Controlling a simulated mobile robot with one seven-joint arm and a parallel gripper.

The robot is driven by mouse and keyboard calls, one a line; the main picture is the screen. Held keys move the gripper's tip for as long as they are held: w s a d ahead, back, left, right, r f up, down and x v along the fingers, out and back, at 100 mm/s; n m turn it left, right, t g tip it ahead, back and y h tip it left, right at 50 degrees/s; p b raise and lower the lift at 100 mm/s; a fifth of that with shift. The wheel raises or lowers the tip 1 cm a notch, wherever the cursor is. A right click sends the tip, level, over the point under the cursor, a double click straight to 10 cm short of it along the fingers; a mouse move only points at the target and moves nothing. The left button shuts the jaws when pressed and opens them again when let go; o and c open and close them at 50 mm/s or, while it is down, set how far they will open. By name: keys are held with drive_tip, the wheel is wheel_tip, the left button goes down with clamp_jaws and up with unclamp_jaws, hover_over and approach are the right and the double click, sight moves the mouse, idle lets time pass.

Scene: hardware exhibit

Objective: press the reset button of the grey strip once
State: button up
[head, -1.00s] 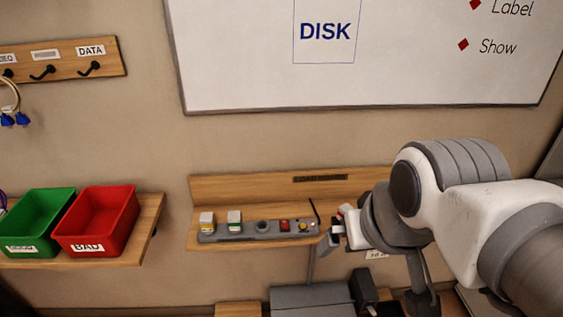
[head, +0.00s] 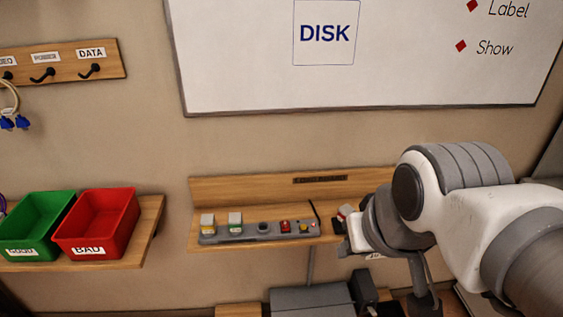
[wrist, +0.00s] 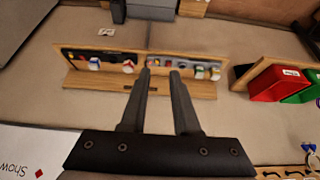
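The grey strip (head: 250,237) lies on the wooden shelf. It carries two white-capped plugs at its left, a dark round socket, a red switch (head: 285,226) and a small yellow button (head: 303,227) near its right end. No label tells which part is the reset button.
A second, black strip (wrist: 82,55) with white-capped plugs lies left of my fingers in the wrist view. The shelf's back board (head: 240,189) rises behind the strip. A red bin (head: 120,215) and a green bin (head: 30,215) stand on a separate shelf at left.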

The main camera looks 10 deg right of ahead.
clamp_jaws()
idle(1.1)
